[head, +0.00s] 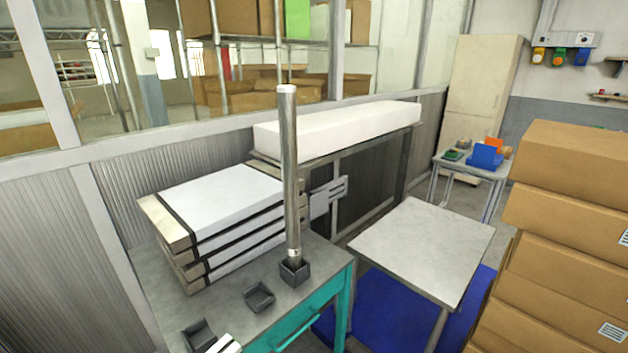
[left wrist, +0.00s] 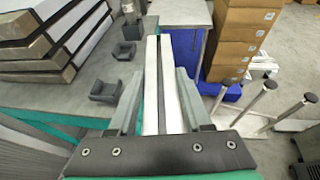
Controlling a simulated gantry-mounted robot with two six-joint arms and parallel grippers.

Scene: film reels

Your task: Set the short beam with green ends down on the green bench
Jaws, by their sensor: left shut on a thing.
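The green bench (head: 318,296) has a grey top and a teal frame; it also shows in the left wrist view (left wrist: 55,93). My left gripper (left wrist: 163,42) is shut and points over the bench's front edge. In the head view only a white, dark-striped tip (head: 226,344) shows at the bottom edge. My right gripper is not in view.
A tall metal post (head: 291,170) stands upright in a dark socket (head: 295,271). Two empty sockets (head: 259,297) (head: 198,334) sit along the bench. Stacked white slabs (head: 225,205) fill its back. A pale table (head: 422,245) and cartons (head: 560,225) stand right.

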